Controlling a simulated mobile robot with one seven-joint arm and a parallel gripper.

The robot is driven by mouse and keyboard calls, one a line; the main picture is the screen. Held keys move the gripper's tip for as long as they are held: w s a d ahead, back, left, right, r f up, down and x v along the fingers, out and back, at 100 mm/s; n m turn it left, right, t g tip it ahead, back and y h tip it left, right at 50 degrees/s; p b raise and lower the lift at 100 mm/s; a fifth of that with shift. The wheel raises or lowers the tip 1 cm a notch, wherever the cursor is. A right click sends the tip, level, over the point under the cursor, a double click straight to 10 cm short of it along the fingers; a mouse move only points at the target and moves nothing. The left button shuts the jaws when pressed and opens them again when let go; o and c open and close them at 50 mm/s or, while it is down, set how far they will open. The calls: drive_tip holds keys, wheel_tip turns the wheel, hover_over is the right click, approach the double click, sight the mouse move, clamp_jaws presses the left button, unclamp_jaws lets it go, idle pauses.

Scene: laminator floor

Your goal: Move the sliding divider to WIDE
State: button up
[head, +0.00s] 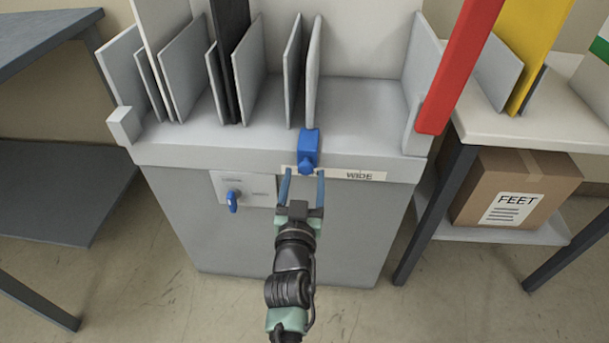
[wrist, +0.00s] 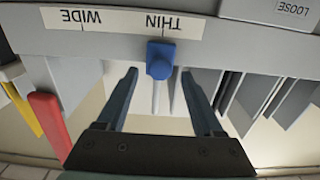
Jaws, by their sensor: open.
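The sliding divider (head: 313,75) is a thin upright grey panel on top of the grey machine, with a blue handle (head: 308,150) at its front edge. In the wrist view the handle (wrist: 161,62) is beside the THIN end of the white label strip (wrist: 120,20), which appears upside down. The WIDE mark (head: 359,175) is to the right of the handle in the head view. My gripper (head: 304,173) is open just in front of the handle. In the wrist view its fingertips (wrist: 159,76) are on either side of the handle, with gaps showing.
A small plate with a blue knob (head: 233,200) is on the machine's front, left of my gripper. Several upright panels stand left of the divider. A red bar (head: 460,65) rises at the machine's right end. The ledge between divider and right wall (head: 365,105) is clear.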

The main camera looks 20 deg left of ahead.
drive_tip(key=shift+w+a, duration=0.15)
drive_tip(key=shift+w, duration=0.5)
drive_tip(key=shift+c, duration=0.3)
clamp_jaws()
idle(0.8)
